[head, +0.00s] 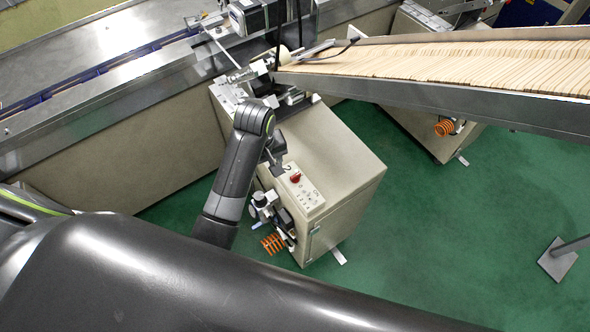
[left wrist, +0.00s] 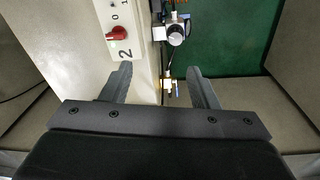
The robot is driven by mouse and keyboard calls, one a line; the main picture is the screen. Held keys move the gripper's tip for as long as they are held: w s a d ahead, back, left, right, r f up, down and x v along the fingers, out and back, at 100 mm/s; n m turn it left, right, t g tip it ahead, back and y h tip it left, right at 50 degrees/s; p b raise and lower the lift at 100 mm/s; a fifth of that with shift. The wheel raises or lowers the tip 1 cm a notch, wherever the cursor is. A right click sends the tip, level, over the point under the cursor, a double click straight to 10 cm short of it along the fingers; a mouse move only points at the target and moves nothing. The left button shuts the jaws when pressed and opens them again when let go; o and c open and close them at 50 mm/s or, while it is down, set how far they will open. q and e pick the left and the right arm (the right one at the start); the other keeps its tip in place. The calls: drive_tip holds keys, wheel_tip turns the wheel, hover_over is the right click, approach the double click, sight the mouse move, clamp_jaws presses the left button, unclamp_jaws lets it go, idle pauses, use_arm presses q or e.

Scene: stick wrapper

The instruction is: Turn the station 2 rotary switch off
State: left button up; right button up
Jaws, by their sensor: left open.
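The station 2 rotary switch (head: 295,177) is a small red knob on a white panel on the front of a beige cabinet. In the left wrist view the red knob (left wrist: 117,33) sits at the upper left, with a printed 2 beside it and a 0 mark on its other side. I cannot tell its exact setting. My left gripper (head: 277,162) is just beyond the switch panel in the head view. In the left wrist view its two fingers (left wrist: 160,72) are apart with nothing between them. The knob lies outside the fingers, beyond the left fingertip. My right gripper is not in view.
A valve unit (head: 268,210) with an orange coiled hose (head: 272,243) sticks out from the cabinet (head: 335,155) near the switch. A sloped chute of wooden sticks (head: 450,62) crosses above at the right. A metal conveyor (head: 110,45) runs along the back left.

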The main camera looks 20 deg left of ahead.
use_arm(q)
wheel_tip(320, 180, up, 4)
drive_tip(key=r+n+g, duration=0.1)
drive_tip(key=n, duration=0.1)
hover_over(296, 175)
wheel_tip(296, 175, down, 18)
drive_tip(key=shift+a+r+b, duration=0.1)
drive_tip(key=shift+r+b, duration=0.05)
drive_tip(key=shift+b, duration=0.7)
drive_tip(key=c, duration=1)
